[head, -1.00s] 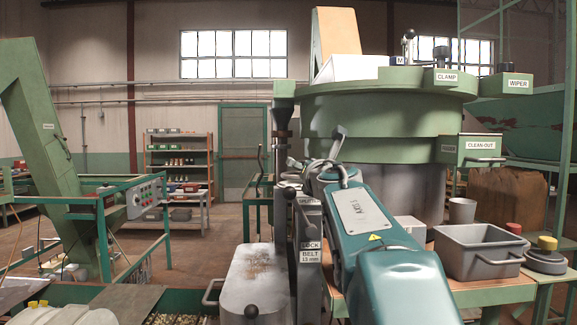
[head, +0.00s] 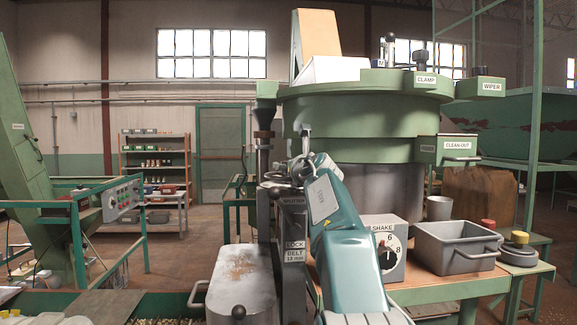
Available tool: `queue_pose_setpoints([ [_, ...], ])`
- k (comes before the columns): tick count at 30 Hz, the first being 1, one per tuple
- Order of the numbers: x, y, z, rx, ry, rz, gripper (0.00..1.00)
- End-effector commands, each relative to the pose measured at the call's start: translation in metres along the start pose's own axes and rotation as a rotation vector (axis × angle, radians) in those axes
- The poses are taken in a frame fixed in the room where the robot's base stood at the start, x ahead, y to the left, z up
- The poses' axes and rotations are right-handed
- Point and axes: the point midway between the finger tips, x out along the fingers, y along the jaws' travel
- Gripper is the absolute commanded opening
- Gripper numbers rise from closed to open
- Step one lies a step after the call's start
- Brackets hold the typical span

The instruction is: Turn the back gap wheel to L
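My teal arm reaches up the middle of the head view, in front of the grey splitter machine. At its far end a small grey part of my gripper (head: 306,131) shows by the green bowl's left side. Its fingers cannot be made out, so I cannot tell whether it is open or shut. No gap wheel and no L mark can be made out; my arm covers part of this area. The splitter plate (head: 293,202) is upright just left of my arm, above labels LOCK (head: 295,245) and BELT 13 mm (head: 294,255).
A SHAKE dial box (head: 382,250) stands right of my arm on a wooden-topped table, beside a grey bin (head: 455,262) and a cup (head: 439,208). The large green bowl (head: 365,110) rises behind. A grey lidded box (head: 245,280) stands at left front.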

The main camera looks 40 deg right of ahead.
Motion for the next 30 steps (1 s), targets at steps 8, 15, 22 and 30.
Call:
queue_pose_setpoints([
  [8, 0.019, -0.001, -0.001, 0.001, 0.0, -0.001, 0.95],
  [15, 0.02, -0.001, 0.0, 0.001, 0.0, -0.002, 0.95],
  [22, 0.02, -0.001, -0.001, 0.001, 0.0, -0.002, 0.24],
  [30, 0.021, -0.001, -0.001, 0.003, 0.002, 0.005, 0.13],
])
